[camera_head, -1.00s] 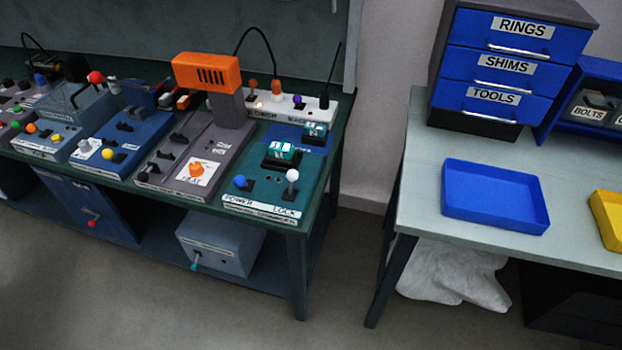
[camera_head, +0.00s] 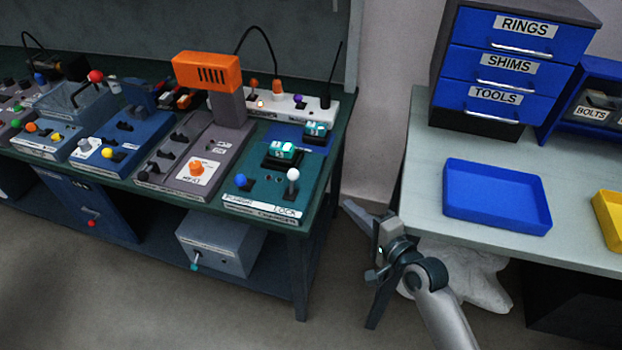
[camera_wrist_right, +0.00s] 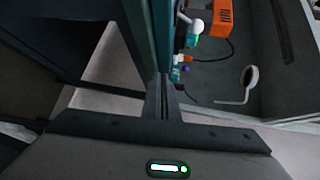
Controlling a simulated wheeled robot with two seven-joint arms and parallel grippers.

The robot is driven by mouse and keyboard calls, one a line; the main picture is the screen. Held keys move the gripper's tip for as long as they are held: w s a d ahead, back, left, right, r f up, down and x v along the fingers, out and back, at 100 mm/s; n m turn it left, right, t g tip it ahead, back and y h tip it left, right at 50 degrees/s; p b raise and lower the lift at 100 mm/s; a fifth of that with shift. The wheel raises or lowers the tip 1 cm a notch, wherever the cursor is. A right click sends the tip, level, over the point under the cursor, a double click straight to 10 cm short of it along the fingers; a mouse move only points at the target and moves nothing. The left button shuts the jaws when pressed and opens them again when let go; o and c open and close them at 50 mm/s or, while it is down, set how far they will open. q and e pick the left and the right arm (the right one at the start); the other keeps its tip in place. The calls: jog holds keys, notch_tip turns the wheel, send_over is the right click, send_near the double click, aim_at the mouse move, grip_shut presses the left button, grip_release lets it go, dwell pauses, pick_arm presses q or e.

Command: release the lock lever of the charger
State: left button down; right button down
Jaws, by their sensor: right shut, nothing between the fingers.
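The charger (camera_head: 255,192) is a teal unit at the right end of the green bench. Its lock lever (camera_head: 293,176) has a white ball knob, stands roughly upright above the LOCK label, and also shows in the wrist view (camera_wrist_right: 196,26). A blue power knob (camera_head: 241,180) is to its left. A teal battery block (camera_head: 281,151) sits in a dark bay behind. My right gripper (camera_head: 347,206) is shut and empty, right of the bench's front corner and apart from the lever. Its closed fingers show in the wrist view (camera_wrist_right: 165,92). My left gripper is out of view.
A white power strip (camera_head: 290,105) and a grey unit with an orange head (camera_head: 207,72) stand behind and left of the charger. The right table holds a blue tray (camera_head: 497,222) and drawers (camera_head: 505,65). A floor gap separates the bench and this table.

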aim_at(292, 179)
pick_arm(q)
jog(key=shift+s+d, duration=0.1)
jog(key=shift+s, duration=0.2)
pick_arm(e)
jog(key=shift+y, duration=0.6)
jog(key=r, duration=0.2)
jog(key=a+r, duration=0.1)
jog(key=r, duration=0.2)
jog(key=shift+s+a, duration=0.1)
jog(key=shift+s, duration=0.1)
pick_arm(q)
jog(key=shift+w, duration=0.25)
pick_arm(e)
jog(key=shift+w, duration=0.1)
